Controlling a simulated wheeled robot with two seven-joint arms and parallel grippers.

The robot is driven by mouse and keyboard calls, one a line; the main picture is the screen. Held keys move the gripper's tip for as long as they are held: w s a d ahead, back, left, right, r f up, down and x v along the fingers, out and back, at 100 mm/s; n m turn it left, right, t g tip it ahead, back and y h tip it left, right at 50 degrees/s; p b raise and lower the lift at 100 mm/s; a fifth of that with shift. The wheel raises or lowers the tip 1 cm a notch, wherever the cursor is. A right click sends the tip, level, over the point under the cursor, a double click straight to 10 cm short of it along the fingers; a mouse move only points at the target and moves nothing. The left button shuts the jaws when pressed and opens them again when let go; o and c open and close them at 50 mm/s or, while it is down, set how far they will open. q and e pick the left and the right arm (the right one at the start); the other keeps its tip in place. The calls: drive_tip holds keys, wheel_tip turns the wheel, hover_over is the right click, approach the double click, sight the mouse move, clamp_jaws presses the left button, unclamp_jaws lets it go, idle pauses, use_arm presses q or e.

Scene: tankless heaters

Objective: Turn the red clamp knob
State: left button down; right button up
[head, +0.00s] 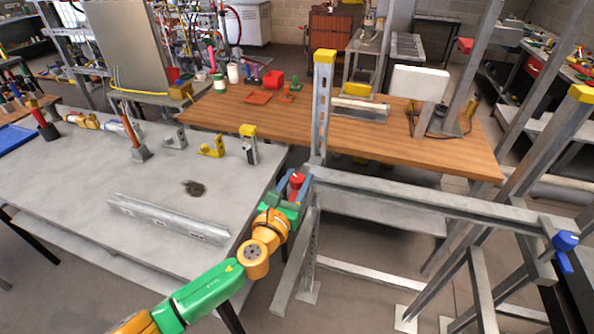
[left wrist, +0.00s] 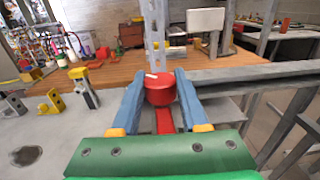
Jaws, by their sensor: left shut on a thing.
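The red clamp knob (head: 297,180) sits at the left end of the grey metal frame, by the upright post with the yellow cap. In the left wrist view the red knob (left wrist: 159,89) is a round red piece with a white mark on top and a red strip below it. My left gripper (head: 293,184) is at the knob, its two blue fingers on either side of it. In the left wrist view my left gripper (left wrist: 160,92) is shut on the knob. A blue knob (head: 564,243) is at the right end of the frame. My right gripper is not in view.
A grey table (head: 100,180) with a metal angle bar (head: 168,220) lies left of the frame. A wooden workbench (head: 250,118) with tools and a red box stands behind. The frame's crossbar (head: 430,197) runs right from the knob. Open floor shows below.

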sight(298, 186)
use_arm(q)
drive_tip(key=n+t+y, duration=0.1)
drive_tip(key=n+y, duration=0.1)
drive_tip(key=y, duration=0.1)
drive_tip(key=shift+d+n+y, duration=0.1)
drive_tip(key=shift+n+y, duration=0.2)
drive_tip(key=shift+y, duration=0.1)
drive_tip(key=shift+n+y+b, duration=0.7)
drive_tip(key=shift+n+y, duration=0.4)
drive_tip(key=shift+y, duration=1)
drive_tip(key=shift+c, duration=2.1)
unclamp_jaws()
drive_tip(key=s, duration=0.6)
drive_tip(key=shift+s+d, duration=0.2)
drive_tip(key=shift+s, duration=0.4)
drive_tip(key=shift+w, duration=0.1)
